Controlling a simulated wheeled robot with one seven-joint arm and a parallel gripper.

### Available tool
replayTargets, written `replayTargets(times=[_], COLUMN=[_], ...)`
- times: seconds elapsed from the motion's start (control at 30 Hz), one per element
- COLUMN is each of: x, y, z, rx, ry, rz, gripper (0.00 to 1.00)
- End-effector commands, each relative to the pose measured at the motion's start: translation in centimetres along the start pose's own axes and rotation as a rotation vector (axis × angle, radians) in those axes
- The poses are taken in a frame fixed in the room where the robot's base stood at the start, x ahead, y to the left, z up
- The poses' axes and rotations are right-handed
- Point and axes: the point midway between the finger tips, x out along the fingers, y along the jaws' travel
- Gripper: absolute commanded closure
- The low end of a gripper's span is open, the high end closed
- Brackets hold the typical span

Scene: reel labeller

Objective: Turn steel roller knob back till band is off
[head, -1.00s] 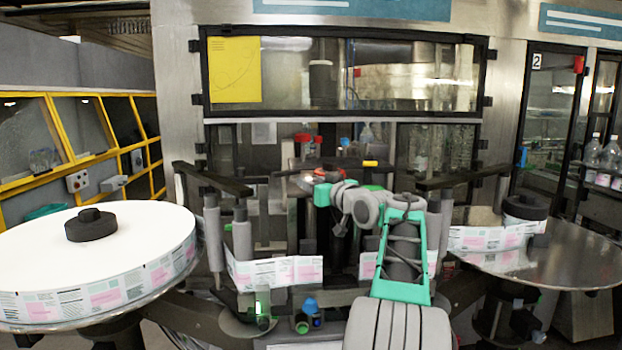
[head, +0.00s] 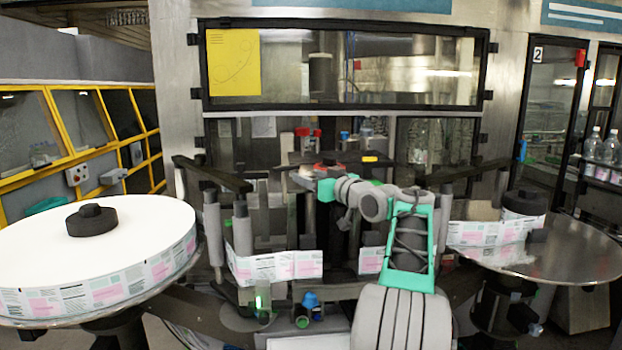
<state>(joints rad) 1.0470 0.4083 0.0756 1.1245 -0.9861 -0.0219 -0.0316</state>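My arm reaches in from the bottom right, and its wrist ends at the labeller's middle. My gripper (head: 318,172) is there, beside a dark disc with a red-orange ring (head: 328,166). Its fingers are too small and hidden to read, and I cannot tell whether they touch anything. The label band (head: 275,267) runs across the front past upright grey rollers (head: 242,230); another stretch (head: 372,260) shows left of my arm, which hides part of its path. I cannot make out a steel roller knob for certain.
A large white label reel (head: 130,235) with a black hub lies at left. A steel turntable (head: 560,255) with a small label roll (head: 480,235) stands at right. Blue (head: 310,299) and green (head: 302,322) knobs sit low in front. Dark bars (head: 212,174) flank the middle.

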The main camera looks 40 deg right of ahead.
Motion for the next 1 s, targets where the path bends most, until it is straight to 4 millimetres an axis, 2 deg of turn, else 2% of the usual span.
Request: replayTargets(times=[0.27,0.37,0.6,0.7,1.0], x=[-0.2,-1.2,-6.1,-7.3,-7.8], y=[0.1,0.1,0.1,0.1,0.0], z=[0.1,0.2,0.3,0.2,0.0], rx=[0.0,-0.001,-0.001,-0.001,0.0], ry=[-0.001,0.0,0.001,0.0,-0.001], rz=[0.001,0.002,0.004,0.002,0.0], gripper=[0.46,0.46,0.46,0.46,0.46])
